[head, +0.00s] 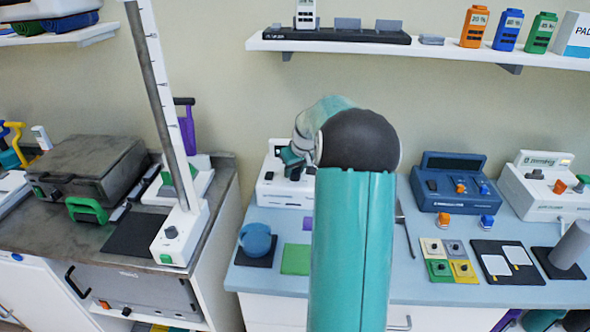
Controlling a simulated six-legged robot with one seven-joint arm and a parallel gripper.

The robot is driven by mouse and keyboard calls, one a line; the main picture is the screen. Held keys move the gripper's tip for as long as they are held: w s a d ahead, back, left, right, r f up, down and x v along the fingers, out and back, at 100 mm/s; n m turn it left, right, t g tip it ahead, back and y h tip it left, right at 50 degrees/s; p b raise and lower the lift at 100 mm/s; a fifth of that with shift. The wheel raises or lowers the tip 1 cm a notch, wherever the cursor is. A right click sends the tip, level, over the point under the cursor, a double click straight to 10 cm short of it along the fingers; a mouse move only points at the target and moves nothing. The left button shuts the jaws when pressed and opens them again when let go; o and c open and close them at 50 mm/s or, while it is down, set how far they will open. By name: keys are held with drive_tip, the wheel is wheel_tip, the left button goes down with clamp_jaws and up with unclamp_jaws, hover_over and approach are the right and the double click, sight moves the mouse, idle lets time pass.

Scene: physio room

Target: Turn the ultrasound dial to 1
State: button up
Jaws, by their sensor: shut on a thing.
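A white box-shaped unit (267,190), likely the ultrasound unit, stands at the back of the light blue counter, left of my arm. My teal arm covers its right part. My gripper (291,164) is at the front of this unit, low against its upper face, and appears shut on the dial. The dial is hidden behind the gripper, so its pointer and numbers cannot be read.
A blue unit (456,184) and another white unit (541,186) with knobs stand to the right. A round blue object (257,239), a green pad (296,260) and several coloured blocks lie in front. A shelf (400,46) hangs above. A grey case (90,165) sits left.

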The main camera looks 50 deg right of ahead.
drive_tip(key=m+h, duration=0.1)
drive_tip(key=m, duration=0.1)
drive_tip(key=m+g, duration=0.1)
drive_tip(key=m, duration=0.2)
drive_tip(key=shift+w+a+h, duration=0.1)
drive_tip(key=shift+h, duration=0.3)
drive_tip(key=m+g, duration=0.1)
drive_tip(key=m, duration=0.1)
drive_tip(key=m+h, duration=0.1)
drive_tip(key=m, duration=0.2)
drive_tip(key=shift+m+g, duration=0.3)
drive_tip(key=shift+g, duration=0.1)
drive_tip(key=m+g, duration=0.1)
drive_tip(key=m, duration=0.1)
drive_tip(key=m+g, duration=0.1)
drive_tip(key=m, duration=0.2)
drive_tip(key=shift+m+h, duration=0.3)
drive_tip(key=m+g, duration=0.1)
drive_tip(key=m, duration=0.1)
drive_tip(key=m+g+y, duration=0.1)
drive_tip(key=m, duration=0.2)
drive_tip(key=shift+m, duration=0.3)
drive_tip(key=o, duration=1)
